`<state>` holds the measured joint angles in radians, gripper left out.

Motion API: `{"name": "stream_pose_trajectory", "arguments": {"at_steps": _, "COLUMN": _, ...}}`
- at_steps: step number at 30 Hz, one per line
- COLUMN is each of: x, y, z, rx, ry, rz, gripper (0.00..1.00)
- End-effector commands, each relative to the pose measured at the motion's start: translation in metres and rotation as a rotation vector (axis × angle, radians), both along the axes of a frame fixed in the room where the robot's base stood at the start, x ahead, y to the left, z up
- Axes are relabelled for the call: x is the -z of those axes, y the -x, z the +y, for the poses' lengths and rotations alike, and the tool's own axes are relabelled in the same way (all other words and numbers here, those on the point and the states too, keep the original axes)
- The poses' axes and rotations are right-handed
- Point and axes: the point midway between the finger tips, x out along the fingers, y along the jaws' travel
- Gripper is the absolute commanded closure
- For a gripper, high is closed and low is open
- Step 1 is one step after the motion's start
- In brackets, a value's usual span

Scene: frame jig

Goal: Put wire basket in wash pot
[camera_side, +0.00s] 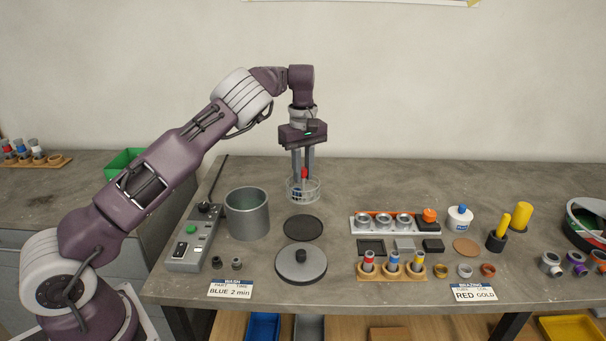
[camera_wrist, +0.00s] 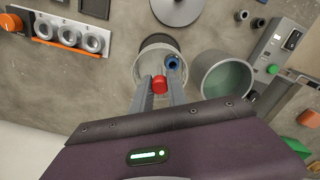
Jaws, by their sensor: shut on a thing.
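My gripper (camera_side: 303,176) points down and is shut on the red handle knob of the wire basket (camera_side: 303,190). The basket hangs above the bench, near and behind a dark round pad (camera_side: 303,228). In the wrist view the red knob (camera_wrist: 159,84) sits between my fingertips, and the basket rim (camera_wrist: 137,72) shows around it. A small blue ring-shaped part (camera_wrist: 172,63) is inside the basket. The wash pot (camera_side: 247,213) is a grey open cylinder to the left of the basket. In the wrist view the pot (camera_wrist: 222,76) is right of the basket and holds greenish liquid.
A control box (camera_side: 194,238) stands left of the pot. A round lid with a black knob (camera_side: 301,263) lies in front of the pad. A rack with an orange knob (camera_side: 395,222) and small coloured parts stand to the right. The bench behind the basket is clear.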

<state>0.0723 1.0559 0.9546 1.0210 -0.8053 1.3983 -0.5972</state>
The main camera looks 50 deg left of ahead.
Motion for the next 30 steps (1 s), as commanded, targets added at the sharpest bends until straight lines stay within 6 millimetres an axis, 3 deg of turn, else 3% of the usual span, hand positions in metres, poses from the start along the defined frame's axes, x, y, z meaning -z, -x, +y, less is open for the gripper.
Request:
{"name": "stream_pose_trajectory", "arguments": {"at_steps": 8, "x": -0.012, "y": 0.017, "z": 0.027, "rx": -0.105, "ry": -0.007, "rz": -0.005, "gripper": 1.00}}
{"name": "stream_pose_trajectory", "arguments": {"at_steps": 19, "x": -0.041, "y": 0.088, "z": 0.093, "rx": -0.432, "ry": -0.006, "rz": -0.005, "gripper": 1.00}}
{"name": "stream_pose_trajectory", "arguments": {"at_steps": 25, "x": -0.045, "y": 0.110, "z": 0.106, "rx": -0.518, "ry": -0.001, "rz": -0.001, "gripper": 1.00}}
{"name": "stream_pose_trajectory", "arguments": {"at_steps": 30, "x": -0.032, "y": 0.112, "z": 0.107, "rx": -0.525, "ry": -0.001, "rz": 0.003, "gripper": 1.00}}
